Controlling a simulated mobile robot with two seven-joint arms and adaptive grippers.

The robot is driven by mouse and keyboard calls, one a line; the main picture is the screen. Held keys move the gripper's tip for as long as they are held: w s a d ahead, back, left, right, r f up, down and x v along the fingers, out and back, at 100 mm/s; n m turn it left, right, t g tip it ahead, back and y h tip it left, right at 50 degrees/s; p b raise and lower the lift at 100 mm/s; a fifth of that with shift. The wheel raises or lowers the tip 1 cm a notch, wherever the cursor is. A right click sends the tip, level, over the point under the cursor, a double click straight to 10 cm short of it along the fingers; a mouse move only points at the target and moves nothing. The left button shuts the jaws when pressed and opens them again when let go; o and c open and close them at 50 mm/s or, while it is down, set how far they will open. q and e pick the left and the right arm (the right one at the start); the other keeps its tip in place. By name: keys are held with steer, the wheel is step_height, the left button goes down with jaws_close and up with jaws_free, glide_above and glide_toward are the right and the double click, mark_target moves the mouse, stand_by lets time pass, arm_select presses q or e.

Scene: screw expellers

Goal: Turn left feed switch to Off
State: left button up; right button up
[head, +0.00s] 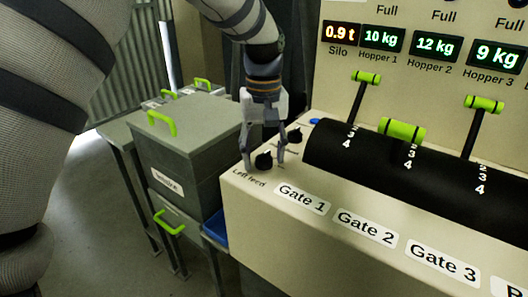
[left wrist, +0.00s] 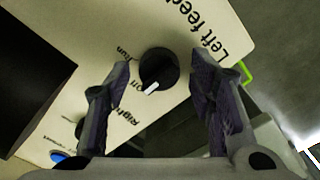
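The left feed switch is a black round knob (head: 264,160) on the cream panel, above the "Left feed" label. In the left wrist view the knob (left wrist: 158,67) has a white pointer mark directed down and slightly left. A partly covered "Off" word is to its lower left and "Run" to its upper left. My left gripper (head: 264,163) points down over the knob. It also shows in the left wrist view (left wrist: 160,72), open, with one finger on each side of the knob and visible gaps. Whether the fingertips touch the panel is unclear. My right gripper is not in view.
A second black knob (head: 294,135) and a blue button (head: 314,121) lie behind on the panel. Green-handled gate levers (head: 403,130) stand to the right. Grey bins (head: 190,135) with green handles stand left of the panel.

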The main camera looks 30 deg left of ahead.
mark_target(264, 154)
arm_select(q)
step_height(264, 154, up, 12)
stand_by(0.6)
